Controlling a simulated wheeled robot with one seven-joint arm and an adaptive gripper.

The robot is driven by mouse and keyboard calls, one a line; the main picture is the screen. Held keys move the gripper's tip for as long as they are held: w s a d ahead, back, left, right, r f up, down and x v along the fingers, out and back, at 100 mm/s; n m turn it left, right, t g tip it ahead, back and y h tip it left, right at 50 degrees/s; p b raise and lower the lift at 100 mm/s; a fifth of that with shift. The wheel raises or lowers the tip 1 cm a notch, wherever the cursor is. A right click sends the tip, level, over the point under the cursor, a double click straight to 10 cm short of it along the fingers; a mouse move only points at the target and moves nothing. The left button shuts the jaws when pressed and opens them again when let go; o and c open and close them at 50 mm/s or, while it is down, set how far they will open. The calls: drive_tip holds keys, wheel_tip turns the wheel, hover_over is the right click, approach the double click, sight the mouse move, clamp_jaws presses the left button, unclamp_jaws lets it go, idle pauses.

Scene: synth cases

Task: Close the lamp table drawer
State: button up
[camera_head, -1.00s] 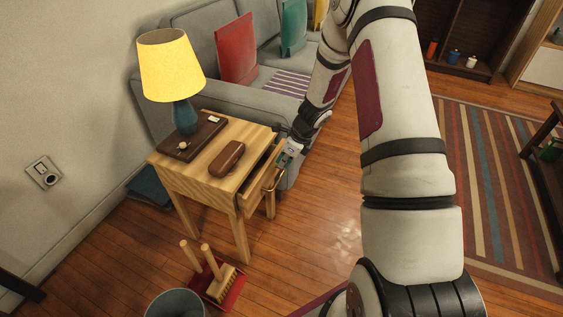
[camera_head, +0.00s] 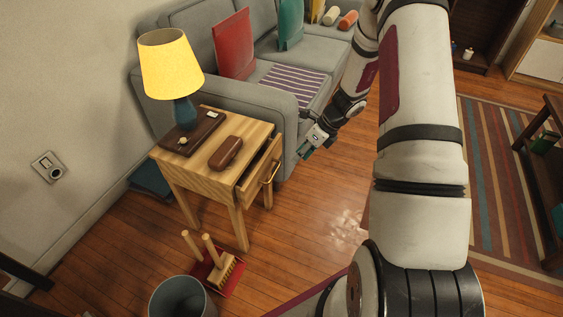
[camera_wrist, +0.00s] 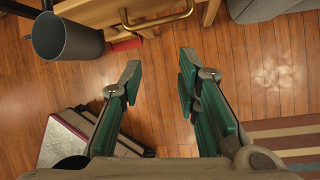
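The lamp table (camera_head: 213,179) is light wood and stands against the wall by the sofa. Its drawer (camera_head: 259,180) is partly pulled out on the right side, with a dark gap between tabletop and drawer front. A brass handle (camera_head: 271,174) is on the drawer front; a brass handle also shows at the top of the wrist view (camera_wrist: 160,20). My gripper (camera_head: 307,147) is to the right of the drawer, apart from the handle. In the wrist view, my gripper's fingers (camera_wrist: 160,63) are spread with nothing between them but floor behind.
A yellow lamp (camera_head: 172,65), a dark tray (camera_head: 193,132) and a brown case (camera_head: 226,152) sit on the tabletop. A brush set (camera_head: 214,268) and a grey bin (camera_head: 180,297) stand in front. The grey sofa (camera_head: 228,97) is behind. Floor right of the table is clear.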

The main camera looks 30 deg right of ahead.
sight(275, 171)
drive_tip(key=s+d+f+m+t+y+p, duration=0.25)
drive_tip(key=s+f+m+t+y, duration=0.2)
drive_tip(key=f+m+t, duration=0.75)
drive_tip(key=w+a+m+g, duration=0.1)
drive_tip(key=w+a, duration=0.2)
drive_tip(key=w+a+m+g+b, duration=0.1)
drive_tip(key=w+a, duration=0.2)
drive_tip(key=w, duration=0.1)
drive_tip(key=w+a+m+g, duration=0.1)
drive_tip(key=w+a, duration=0.2)
drive_tip(key=shift+w+r+m+y+b, duration=0.2)
drive_tip(key=shift+w+m+y+b, duration=0.1)
drive_tip(key=shift+w+b, duration=0.1)
clamp_jaws()
